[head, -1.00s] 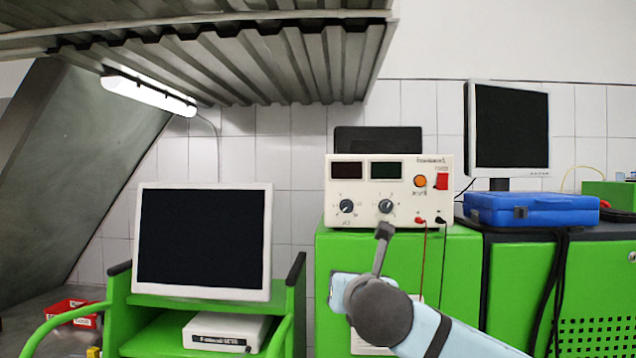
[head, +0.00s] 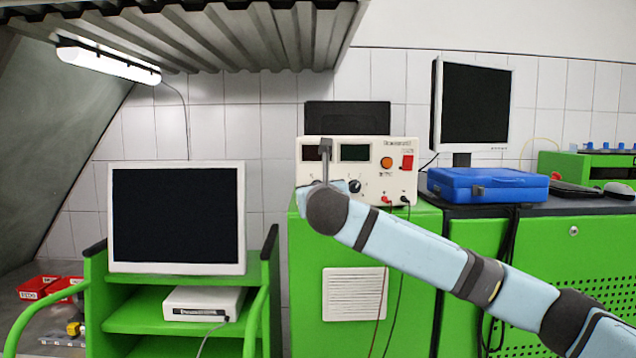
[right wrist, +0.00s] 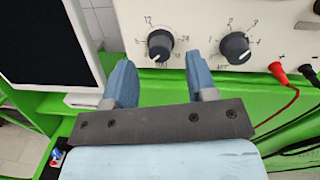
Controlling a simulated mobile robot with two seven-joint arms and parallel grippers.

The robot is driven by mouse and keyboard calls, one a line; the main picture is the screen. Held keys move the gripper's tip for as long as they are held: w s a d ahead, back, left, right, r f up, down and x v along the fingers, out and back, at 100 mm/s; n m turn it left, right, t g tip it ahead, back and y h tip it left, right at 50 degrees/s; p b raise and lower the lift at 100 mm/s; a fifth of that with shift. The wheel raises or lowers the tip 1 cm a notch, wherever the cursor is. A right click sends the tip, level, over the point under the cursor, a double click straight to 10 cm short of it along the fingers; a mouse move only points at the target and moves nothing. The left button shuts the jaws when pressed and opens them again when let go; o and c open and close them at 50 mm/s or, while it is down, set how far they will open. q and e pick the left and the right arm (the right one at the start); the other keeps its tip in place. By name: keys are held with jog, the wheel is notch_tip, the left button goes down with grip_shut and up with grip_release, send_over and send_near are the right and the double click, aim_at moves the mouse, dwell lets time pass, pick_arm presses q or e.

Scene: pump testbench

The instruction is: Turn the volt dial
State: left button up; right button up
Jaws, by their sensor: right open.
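The power supply (head: 376,175) is a white box with two dark displays and two black dials, on the green cabinet. In the right wrist view its left dial (right wrist: 160,45) and right dial (right wrist: 234,46) both show. Their lower labels are too blurred to tell which is volt. My right gripper (right wrist: 162,80) is open and empty, with its two blue fingers on either side of and below the left dial, apart from it. In the head view my right arm hides the left dial; the right dial (head: 354,186) is partly visible. My left gripper is out of view.
Red and black leads (right wrist: 290,72) hang from the sockets right of the dials. A monitor (head: 178,218) stands on a green cart at the left. A blue case (head: 487,185) and another monitor (head: 473,105) stand at the right. A metal hood (head: 190,40) hangs overhead.

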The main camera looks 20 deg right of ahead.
jog(key=x, duration=0.2)
jog(key=shift+w+d, duration=0.15)
jog(key=shift+w, duration=0.2)
jog(key=shift+c, duration=0.7)
jog(key=c, duration=0.8)
